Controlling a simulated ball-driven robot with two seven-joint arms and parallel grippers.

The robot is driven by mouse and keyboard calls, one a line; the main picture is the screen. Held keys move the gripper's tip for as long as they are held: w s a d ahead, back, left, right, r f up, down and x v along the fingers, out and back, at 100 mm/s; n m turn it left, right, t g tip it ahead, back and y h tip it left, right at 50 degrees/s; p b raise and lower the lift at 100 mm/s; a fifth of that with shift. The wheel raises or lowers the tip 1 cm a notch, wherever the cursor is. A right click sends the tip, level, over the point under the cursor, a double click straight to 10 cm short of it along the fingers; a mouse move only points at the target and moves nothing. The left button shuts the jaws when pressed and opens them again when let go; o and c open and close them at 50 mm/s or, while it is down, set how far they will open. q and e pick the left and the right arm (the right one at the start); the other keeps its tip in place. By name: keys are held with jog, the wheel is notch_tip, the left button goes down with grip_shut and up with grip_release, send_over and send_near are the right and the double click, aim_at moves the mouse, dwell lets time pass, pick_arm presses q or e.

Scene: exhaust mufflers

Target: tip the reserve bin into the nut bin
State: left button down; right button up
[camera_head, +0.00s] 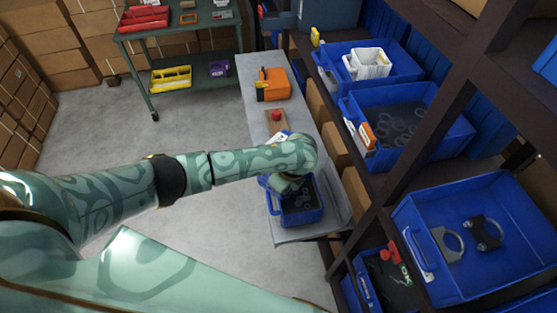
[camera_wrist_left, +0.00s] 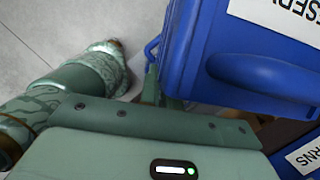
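A blue bin (camera_head: 303,217) with dark ring-shaped parts inside stands at the near end of the grey bench. In the left wrist view, a blue bin (camera_wrist_left: 190,70) with a white label reading "RESERV" is close by; it appears to be this same bin. My left gripper (camera_head: 288,185) is at this bin's far-left rim. Its fingers are mostly hidden, so I cannot tell whether they hold the rim or handle. A blue bin (camera_head: 411,94) holding grey rings is on the shelf to the right, probably the nut bin; its label is unreadable. My right gripper is not in view.
The bench (camera_head: 252,68) also carries an orange box (camera_head: 272,84) and a red button (camera_head: 277,115). Dark shelf posts (camera_head: 430,120) rise close on the right. More blue bins (camera_head: 485,190) fill the shelves. A green cart (camera_head: 180,50) stands behind; the floor at left is clear.

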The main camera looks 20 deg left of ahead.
pick_arm(q)
jog(key=shift+r+h+p, duration=0.25)
jog(key=shift+h+p, duration=0.05)
jog(key=shift+p, duration=0.05)
notch_tip(320, 180, up, 2)
jog(key=g+h+p, duration=0.1)
jog(key=h+p, duration=0.1)
jog(key=h, duration=0.1)
jog(key=shift+a+r+h, duration=0.1)
jog(key=shift+r+h, duration=0.05)
jog(key=shift+h, duration=0.25)
jog(key=shift+r+g+h, duration=0.25)
jog(key=shift+g+h, duration=0.25)
jog(key=shift+h, duration=0.4)
jog(key=shift+a+r+h, duration=0.1)
jog(key=shift+r+h, duration=0.1)
jog(key=shift+h, duration=0.6)
jog(key=r+g+h+b, duration=0.1)
jog(key=h+b, duration=0.1)
jog(key=r+g+h+b, duration=0.1)
jog(key=h+b, duration=0.1)
jog(key=h, duration=0.1)
jog(key=r+g+h+b, duration=0.1)
jog(key=h+b, duration=0.1)
jog(key=shift+d+b, duration=0.2)
jog(key=shift+b, duration=0.1)
jog(key=shift+r+h, duration=0.35)
jog(key=shift+h, duration=0.15)
jog(key=shift+r, duration=0.35)
